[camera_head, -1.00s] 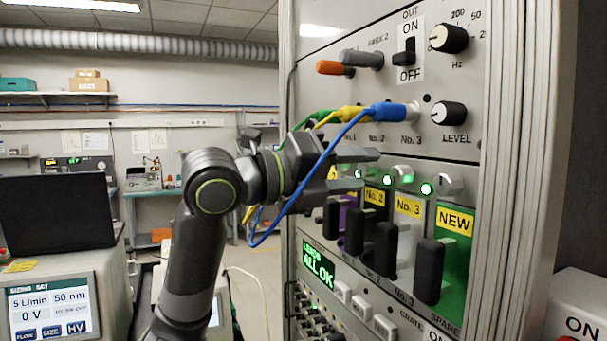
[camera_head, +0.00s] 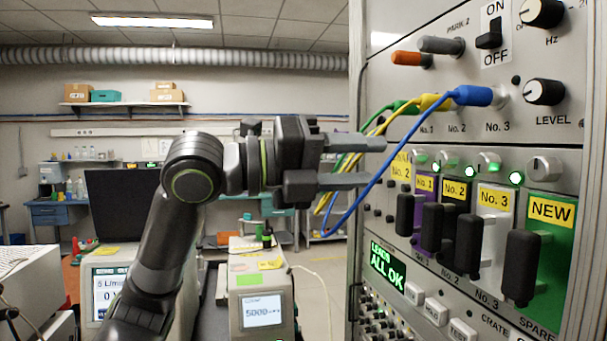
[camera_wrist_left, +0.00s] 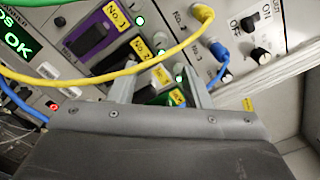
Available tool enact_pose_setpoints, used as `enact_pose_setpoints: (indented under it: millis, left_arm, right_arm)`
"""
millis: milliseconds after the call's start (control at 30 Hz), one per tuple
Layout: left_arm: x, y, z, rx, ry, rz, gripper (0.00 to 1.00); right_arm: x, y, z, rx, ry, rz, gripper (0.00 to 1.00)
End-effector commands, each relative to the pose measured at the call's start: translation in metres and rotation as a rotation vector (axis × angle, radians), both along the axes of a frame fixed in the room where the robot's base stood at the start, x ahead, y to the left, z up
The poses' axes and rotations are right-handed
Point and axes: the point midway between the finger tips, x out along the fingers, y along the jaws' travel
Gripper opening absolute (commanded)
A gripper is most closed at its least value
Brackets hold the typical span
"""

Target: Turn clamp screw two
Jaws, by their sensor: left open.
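The clamp screw above module No. 2 (camera_head: 453,158) is a small metal knob in the row along the top of the module bay, beside a lit green lamp. The yellow No. 2 label (camera_head: 458,190) is below it. My left gripper (camera_head: 374,161) is open and empty, its fingers level and pointing right at the rack's left edge, left of the screw. In the left wrist view the open fingers (camera_wrist_left: 156,76) straddle the line of sight to the lower module labels. The fingers partly hide the screws there. My right gripper is not in view.
Blue (camera_head: 410,130), yellow (camera_head: 385,125) and green cables loop from the upper sockets past the fingers. Black module handles (camera_head: 468,240) jut out below the screws. The green NEW module (camera_head: 553,245) is at right. A small display unit (camera_head: 262,310) stands below the arm.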

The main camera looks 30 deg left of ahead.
Motion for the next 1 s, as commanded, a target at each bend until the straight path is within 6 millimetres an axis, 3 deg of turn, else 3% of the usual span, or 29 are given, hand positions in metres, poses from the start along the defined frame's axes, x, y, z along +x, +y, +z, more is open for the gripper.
enact_pose_setpoints:
  millis: [500,1000]
  left_arm:
    - [-0.037,0.039,-0.004,0.004,0.002,0.004,0.44]
    - [-0.047,0.048,-0.001,0.000,0.001,-0.001,0.44]
  right_arm:
    - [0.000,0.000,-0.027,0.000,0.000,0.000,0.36]
    - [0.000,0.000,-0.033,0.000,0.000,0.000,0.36]
